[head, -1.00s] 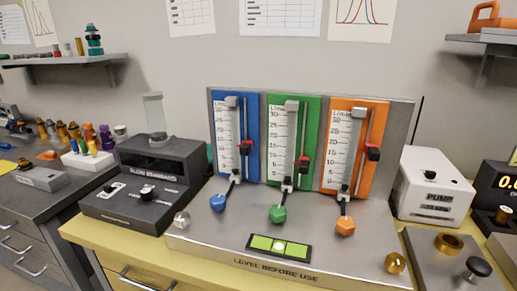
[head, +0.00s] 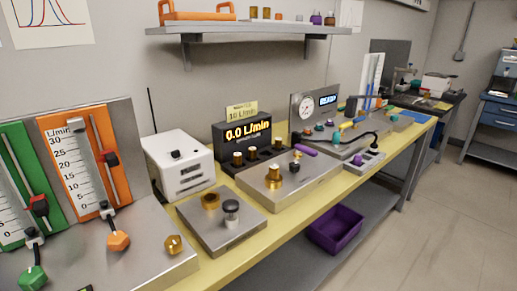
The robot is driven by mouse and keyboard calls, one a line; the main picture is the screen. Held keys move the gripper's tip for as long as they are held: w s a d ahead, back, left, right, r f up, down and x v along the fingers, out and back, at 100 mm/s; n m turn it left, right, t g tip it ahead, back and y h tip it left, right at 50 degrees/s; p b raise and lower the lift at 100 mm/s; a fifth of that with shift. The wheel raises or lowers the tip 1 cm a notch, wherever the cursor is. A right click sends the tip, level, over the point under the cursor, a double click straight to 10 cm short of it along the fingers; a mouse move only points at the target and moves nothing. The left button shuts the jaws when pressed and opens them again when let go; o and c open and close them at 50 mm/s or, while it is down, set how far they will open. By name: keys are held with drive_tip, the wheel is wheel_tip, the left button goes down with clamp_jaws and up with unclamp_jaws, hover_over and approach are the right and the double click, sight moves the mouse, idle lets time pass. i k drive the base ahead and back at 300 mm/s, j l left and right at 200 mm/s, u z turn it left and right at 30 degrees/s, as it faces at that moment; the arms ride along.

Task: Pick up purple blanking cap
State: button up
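I cannot tell for certain which purple item is the blanking cap. A small purple piece (head: 358,159) sits on a grey box toward the right of the bench. A longer purple piece (head: 305,149) lies at the back edge of a metal plate. A small purple item (head: 316,18) stands on the wall shelf. All are small and far off in the head view. My gripper is not in view.
A yellow bench (head: 255,243) runs from lower left to far right. It carries the flowmeter panel (head: 133,160), a white pump box (head: 183,163) and a 0.0 L/min display (head: 245,132). A purple bin (head: 336,229) sits on the lower shelf. Open floor (head: 430,230) lies at right.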

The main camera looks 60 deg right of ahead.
sight(358, 159)
drive_tip(key=z, duration=1.7)
drive_tip(key=l+u, duration=0.3)
drive_tip(key=l, duration=0.4)
drive_tip(key=l+u, duration=0.25)
drive_tip(key=l, duration=0.4)
drive_tip(key=k, duration=0.05)
